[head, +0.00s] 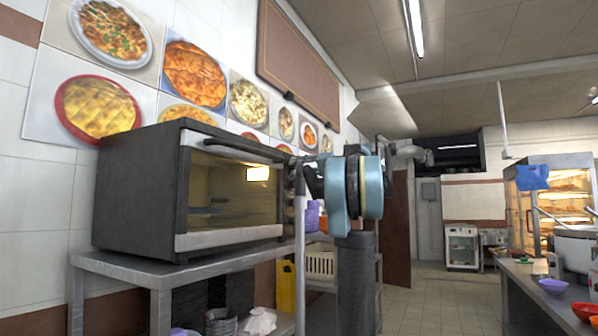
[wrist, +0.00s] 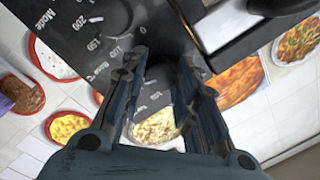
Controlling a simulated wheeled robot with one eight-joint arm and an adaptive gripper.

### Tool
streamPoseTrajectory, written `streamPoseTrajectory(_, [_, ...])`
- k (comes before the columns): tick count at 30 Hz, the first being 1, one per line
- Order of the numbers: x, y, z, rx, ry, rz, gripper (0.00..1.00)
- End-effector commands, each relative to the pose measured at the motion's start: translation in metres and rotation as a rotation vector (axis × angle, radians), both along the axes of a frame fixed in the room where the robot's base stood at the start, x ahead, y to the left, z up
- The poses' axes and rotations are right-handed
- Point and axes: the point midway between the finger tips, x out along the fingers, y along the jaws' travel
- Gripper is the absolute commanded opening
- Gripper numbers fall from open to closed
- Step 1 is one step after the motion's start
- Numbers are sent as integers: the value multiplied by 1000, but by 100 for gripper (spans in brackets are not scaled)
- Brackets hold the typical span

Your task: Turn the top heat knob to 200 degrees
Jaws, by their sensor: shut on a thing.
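The black toaster oven (head: 150,195) stands on a metal table in the head view, its glass door shut and lit inside. Its dark control panel (wrist: 65,30) shows tilted white markings, including "Mode" and degree numbers, in the wrist view. A dark knob (wrist: 160,76) sits between the two fingers of my gripper (wrist: 165,66), which is shut on it. The knob's pointer is hidden, so I cannot tell its setting. In the head view my gripper (head: 308,170) is at the right end of the oven front, and my arm hides most of the panel.
The oven door's long handle (head: 235,148) sticks out left of my gripper. The metal table (head: 180,272) holds a purple stack of bowls (head: 313,215) beyond the oven. A counter with a pot (head: 575,245) is at the far right. The floor between is clear.

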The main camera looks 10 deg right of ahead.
Motion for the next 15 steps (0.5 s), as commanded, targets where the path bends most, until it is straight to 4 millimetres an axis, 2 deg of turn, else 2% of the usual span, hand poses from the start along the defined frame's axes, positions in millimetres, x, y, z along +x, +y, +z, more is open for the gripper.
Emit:
streamPoseTrajectory(9, [0,-1,-2,118,168,-2,5])
streamPoseTrajectory(15, [0,-1,-2,143,202,-2,5])
